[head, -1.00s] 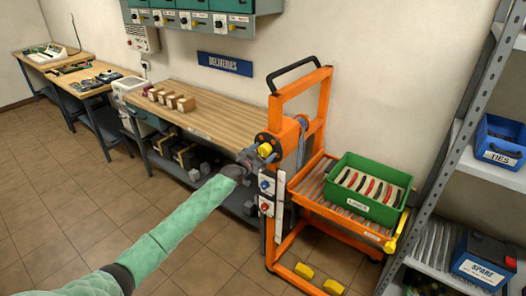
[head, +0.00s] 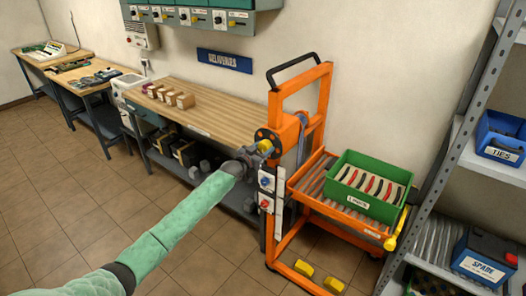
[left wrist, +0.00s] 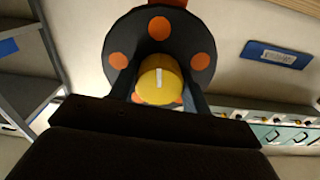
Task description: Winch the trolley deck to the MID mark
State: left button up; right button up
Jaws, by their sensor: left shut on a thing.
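The orange trolley (head: 325,75) stands against the wall with its roller deck (head: 318,185) low on the frame. A green crate (head: 365,207) marked with a label sits on the deck. My left gripper (head: 262,148) is shut on the yellow winch knob (head: 265,146) at the side of the trolley mast. In the left wrist view the yellow knob (left wrist: 158,82) sits between my fingers, in front of a black winch disc (left wrist: 122,60) with orange spots. Plates with a blue and a red mark (head: 265,184) hang on the mast below the winch. My right gripper is out of view.
A wooden bench (head: 215,110) with small boxes stands left of the trolley. A grey shelf rack (head: 455,150) with blue bins stands close on the right. Yellow pedals or blocks (head: 304,269) lie at the trolley's foot. The tiled floor in front is clear.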

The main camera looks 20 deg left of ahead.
pick_arm(q)
jog(key=n+b, duration=0.2)
jog(key=n, duration=0.1)
jog(key=shift+f, duration=0.1)
jog(key=shift+n+b, duration=0.45)
jog(key=shift+n, duration=0.75)
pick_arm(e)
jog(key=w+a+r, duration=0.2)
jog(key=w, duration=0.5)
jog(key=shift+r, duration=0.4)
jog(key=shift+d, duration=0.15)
pick_arm(q)
jog(key=o, duration=1)
